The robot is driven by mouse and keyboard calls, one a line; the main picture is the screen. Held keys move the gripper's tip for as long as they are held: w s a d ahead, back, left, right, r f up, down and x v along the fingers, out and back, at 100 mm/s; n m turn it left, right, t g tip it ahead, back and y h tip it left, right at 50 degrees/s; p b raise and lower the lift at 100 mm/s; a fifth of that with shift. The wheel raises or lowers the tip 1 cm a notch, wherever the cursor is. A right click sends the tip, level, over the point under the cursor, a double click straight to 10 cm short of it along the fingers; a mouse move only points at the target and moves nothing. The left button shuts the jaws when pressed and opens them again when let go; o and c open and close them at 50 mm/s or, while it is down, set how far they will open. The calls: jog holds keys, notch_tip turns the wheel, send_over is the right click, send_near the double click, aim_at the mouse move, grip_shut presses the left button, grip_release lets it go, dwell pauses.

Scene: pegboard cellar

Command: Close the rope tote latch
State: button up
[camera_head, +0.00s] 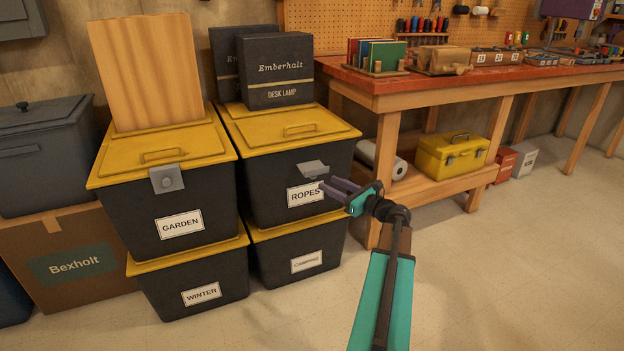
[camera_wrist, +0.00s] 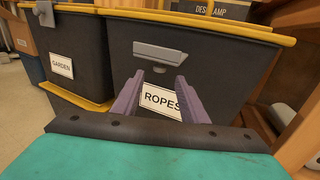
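The ropes tote (camera_head: 286,181) is a black bin with a yellow lid and a white ROPES label, stacked on the camping tote. Its grey latch (camera_head: 313,168) sticks out from the front wall below the rim, tilted outward. In the wrist view the latch (camera_wrist: 166,53) shows as a wide grey plate with a small grey part under it. My gripper (camera_head: 328,183) is in front of the tote, just below the latch. Its two purple fingers are apart with nothing between them, pointing at the front wall near the label. I cannot tell whether they touch anything.
The garden tote (camera_head: 205,206) stands left, its latch (camera_head: 167,179) flat against the front. A desk lamp box (camera_head: 275,70) sits on the ropes tote's lid. The workbench (camera_head: 400,95) is close on the right, with a yellow toolbox (camera_head: 452,155) on its shelf. The front floor is clear.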

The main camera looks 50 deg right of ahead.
aim_at(312, 178)
jog(key=w+b, duration=0.2)
jog(key=w, duration=0.7)
jog(key=shift+w, duration=0.3)
grip_shut()
jog(key=shift+s+a, duration=0.1)
jog(key=shift+a, duration=0.15)
jog(key=shift+d, duration=0.1)
